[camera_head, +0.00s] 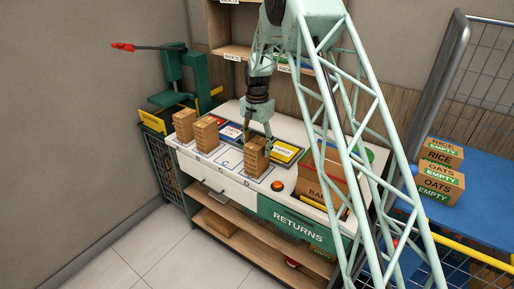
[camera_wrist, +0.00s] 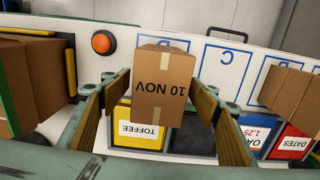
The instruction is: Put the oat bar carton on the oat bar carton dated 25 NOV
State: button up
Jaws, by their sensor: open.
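A brown carton with tape and "10 NOV" on its top (camera_wrist: 162,85) lies between the spread fingers of my gripper (camera_wrist: 155,95) in the wrist view. The fingers are open on both sides of it. In the head view my gripper (camera_head: 262,138) is over the carton stack (camera_head: 255,160) at the right-hand marked slot of the counter. Two more brown carton stacks stand to its left, one at the far left (camera_head: 185,124) and one beside it (camera_head: 206,136). Their dates cannot be read here. I see no 25 NOV date.
The slot marked C (camera_wrist: 228,72) is bare. A coloured bin row with a yellow TOFFEE label (camera_wrist: 140,128) runs behind the stacks. An orange button (camera_head: 277,185) and a large brown box (camera_head: 322,180) are to the right.

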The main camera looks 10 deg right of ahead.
aim_at(257, 143)
jog(key=shift+r, duration=0.1)
notch_tip(257, 143, up, 12)
jog(key=shift+f, duration=0.15)
dwell(0.6)
jog(key=shift+r, duration=0.2)
dwell(0.5)
